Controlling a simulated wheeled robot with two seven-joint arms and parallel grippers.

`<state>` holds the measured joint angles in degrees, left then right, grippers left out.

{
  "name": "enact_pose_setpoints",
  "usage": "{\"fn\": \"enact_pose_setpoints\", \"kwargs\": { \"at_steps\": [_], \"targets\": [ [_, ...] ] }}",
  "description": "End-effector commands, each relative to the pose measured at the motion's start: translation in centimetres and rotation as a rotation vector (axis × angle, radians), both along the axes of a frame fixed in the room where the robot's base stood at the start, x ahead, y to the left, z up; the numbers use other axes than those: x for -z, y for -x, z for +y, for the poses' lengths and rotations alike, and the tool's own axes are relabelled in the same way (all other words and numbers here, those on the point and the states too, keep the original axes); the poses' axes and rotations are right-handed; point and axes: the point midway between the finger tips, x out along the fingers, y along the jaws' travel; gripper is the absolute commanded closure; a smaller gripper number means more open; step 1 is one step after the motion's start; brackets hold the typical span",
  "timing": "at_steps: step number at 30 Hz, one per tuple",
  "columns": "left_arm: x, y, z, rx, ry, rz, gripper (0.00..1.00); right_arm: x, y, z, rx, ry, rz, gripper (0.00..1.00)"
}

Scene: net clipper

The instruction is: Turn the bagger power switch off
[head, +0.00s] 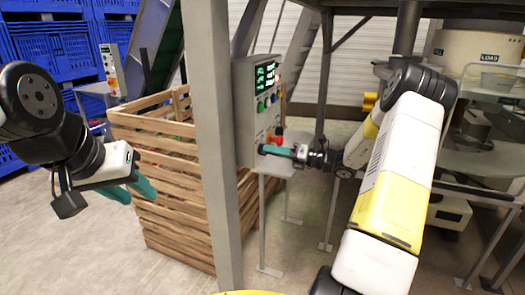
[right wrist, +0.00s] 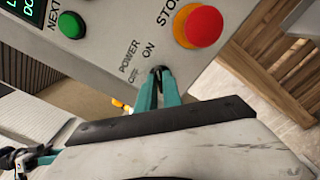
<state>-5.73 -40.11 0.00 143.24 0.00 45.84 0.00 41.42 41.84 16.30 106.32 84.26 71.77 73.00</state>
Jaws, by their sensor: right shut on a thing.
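The control box (head: 246,130) with lit green displays is fixed by the grey post in the head view. In the right wrist view its panel (right wrist: 115,20) fills the top. The small dark power switch (right wrist: 158,70) sits beside the labels POWER, OFF and ON. My right gripper (right wrist: 159,84) has its teal fingers closed together on the switch, hiding much of it, so its exact position cannot be read. In the head view that gripper (head: 264,149) reaches the lower part of the box from the right. My left gripper (head: 132,191) hangs open and empty at the left.
A red stop button (right wrist: 198,25) on a yellow base is close to the switch, and a green button (right wrist: 71,25) is farther left. The grey post (head: 213,130) stands between my arms. A wooden crate (head: 175,215) is behind it. Blue crates (head: 55,50) are stacked at far left.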

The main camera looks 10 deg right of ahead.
Motion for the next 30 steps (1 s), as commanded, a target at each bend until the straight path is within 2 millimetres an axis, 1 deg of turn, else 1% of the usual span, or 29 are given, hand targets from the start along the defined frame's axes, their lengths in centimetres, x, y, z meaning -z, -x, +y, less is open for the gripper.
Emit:
{"fn": "enact_pose_setpoints", "kwargs": {
  "at_steps": [5, 11, 30],
  "targets": [
    [0.0, 0.0, 0.0, 0.0, 0.0, 0.0, 0.64, 0.04, 0.02, -0.04, 0.001, 0.029, -0.042, 1.0],
    [0.0, 0.0, 0.0, 0.0, 0.0, 0.0, 0.64, 0.04, 0.05, -0.04, 0.001, 0.102, -0.148, 1.0],
    [0.0, 0.0, 0.0, 0.0, 0.0, 0.0, 0.64, -0.01, 0.21, 0.09, 0.0, 0.438, -0.646, 1.0]
  ]
}}
